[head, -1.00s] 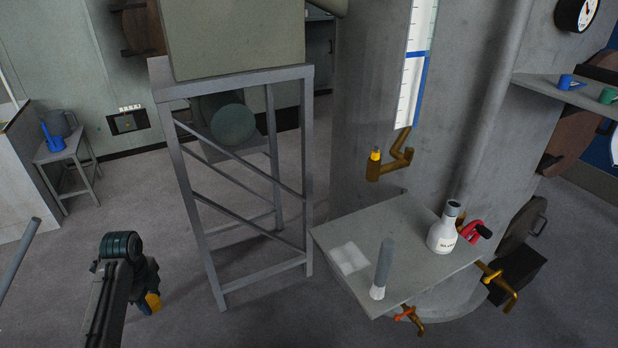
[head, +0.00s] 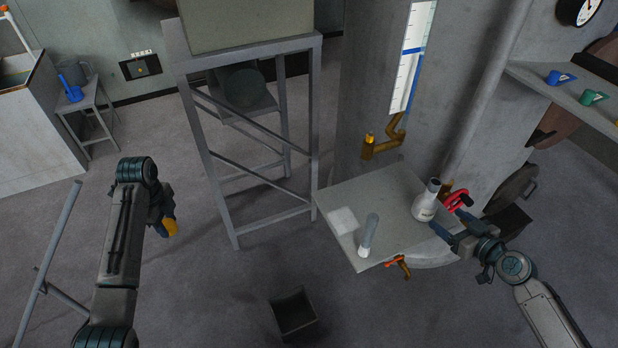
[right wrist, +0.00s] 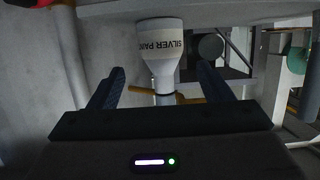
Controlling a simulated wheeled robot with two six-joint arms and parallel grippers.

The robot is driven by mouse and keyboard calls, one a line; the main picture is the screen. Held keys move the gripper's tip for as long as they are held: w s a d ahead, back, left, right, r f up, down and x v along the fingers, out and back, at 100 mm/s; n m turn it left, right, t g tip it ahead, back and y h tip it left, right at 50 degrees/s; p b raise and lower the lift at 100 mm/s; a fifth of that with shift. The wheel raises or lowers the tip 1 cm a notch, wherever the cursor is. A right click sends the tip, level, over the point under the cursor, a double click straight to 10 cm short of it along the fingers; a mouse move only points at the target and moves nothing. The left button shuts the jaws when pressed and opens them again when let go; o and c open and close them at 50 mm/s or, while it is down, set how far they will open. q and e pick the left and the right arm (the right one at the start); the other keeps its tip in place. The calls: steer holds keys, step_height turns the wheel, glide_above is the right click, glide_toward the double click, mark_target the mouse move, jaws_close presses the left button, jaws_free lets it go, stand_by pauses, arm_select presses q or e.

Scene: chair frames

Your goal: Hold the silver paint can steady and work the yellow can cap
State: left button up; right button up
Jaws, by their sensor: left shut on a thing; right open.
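The silver paint can (head: 425,207) is a white bottle shape with a grey neck, upright on a small grey table (head: 395,205). In the right wrist view the can (right wrist: 161,50) appears upside down, with its "SILVER PAI..." lettering showing. My right gripper (head: 450,229) is open beside the can at the table's right edge. Its fingers stand on either side of the can in the right wrist view (right wrist: 160,75), with no clear contact. My left gripper (head: 165,220) is shut on a yellow piece, apparently the yellow can cap (head: 171,227), over the floor far left of the table.
A red-handled thing (head: 458,199) is behind the can. An orange-handled valve (head: 399,264) sits at the front edge. A metal stand (head: 318,130) rises left of the table; a dark open bin (head: 295,315) stands on the floor.

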mark_target(433, 209)
arm_select(q)
steer(key=shift+r, duration=0.25)
arm_select(e)
steer(key=x, duration=0.4)
steer(key=shift+a, duration=0.15)
arm_select(q)
steer(key=shift+f+b, duration=0.6)
steer(key=shift+f, duration=0.25)
arm_select(e)
steer(key=shift+f+x, duration=0.2)
steer(key=shift+x, duration=0.9)
arm_select(q)
steer(key=shift+f+b, duration=0.35)
arm_select(e)
steer(key=shift+w+a, duration=0.2)
steer(key=shift+w, duration=0.35)
arm_select(q)
steer(key=shift+r, duration=0.1)
arm_select(e)
steer(key=c, duration=0.5)
steer(key=shift+o, duration=0.5)
steer(key=c, duration=0.7)
steer(key=shift+s+f, duration=0.1)
